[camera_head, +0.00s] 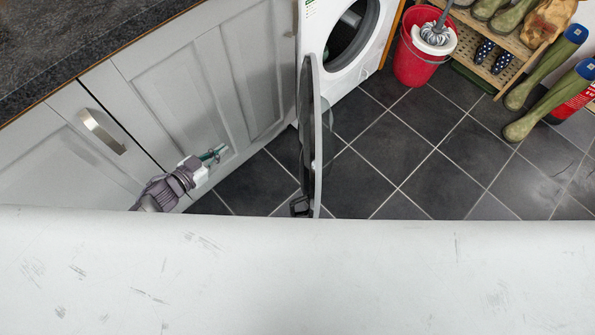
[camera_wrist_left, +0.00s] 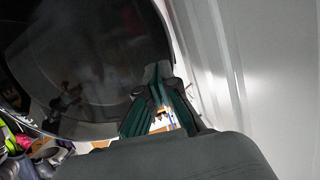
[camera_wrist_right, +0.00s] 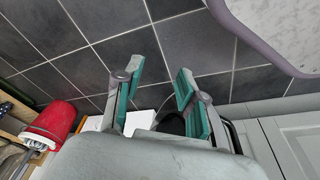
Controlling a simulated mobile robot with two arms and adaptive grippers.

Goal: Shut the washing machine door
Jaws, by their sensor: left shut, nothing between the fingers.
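The white washing machine (camera_head: 365,70) stands at the top middle in the head view, its round opening showing. Its round door (camera_head: 317,140) stands wide open, seen nearly edge-on, swung out over the floor. My left gripper (camera_head: 217,152) is shut and empty, left of the door and beside the grey cabinet fronts. In the left wrist view the door's dark glass (camera_wrist_left: 85,60) fills the upper left, and the shut fingers (camera_wrist_left: 158,72) overlap its edge; contact cannot be told. My right gripper (camera_wrist_right: 158,70) shows in the right wrist view, open and empty above the floor tiles.
Grey cabinets (camera_head: 185,85) with a dark worktop (camera_head: 75,35) line the left. A red bucket with a mop (camera_head: 415,60) stands right of the machine. A wooden rack (camera_head: 490,55) and green wellies (camera_head: 540,80) are at the upper right. The dark tiled floor (camera_head: 440,160) is clear between.

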